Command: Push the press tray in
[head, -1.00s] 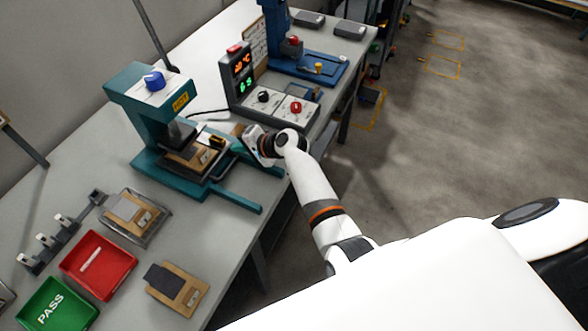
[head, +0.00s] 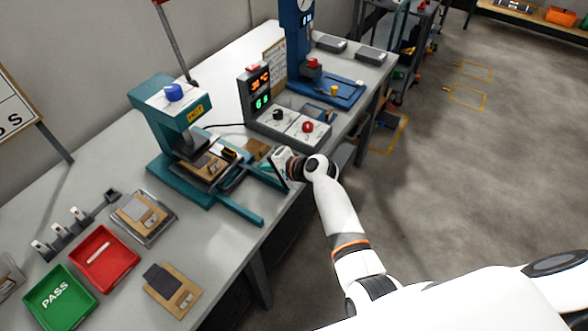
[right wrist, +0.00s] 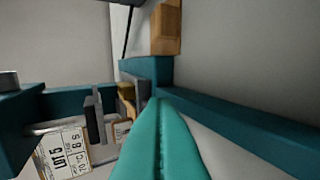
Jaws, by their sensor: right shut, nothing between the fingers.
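The teal press (head: 165,110) with a blue knob stands on the bench. Its tray (head: 206,178) sits low between the teal rails, partly under the press head, and carries a tan piece with a label. Contact cannot be told. My left gripper is out of view.
A control box (head: 285,122) with lit digits and knobs stands right of the press, near my right arm. A blue press (head: 335,90) is behind it. A red bin (head: 104,258), a green PASS bin (head: 60,298) and a tan board (head: 172,290) lie front left.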

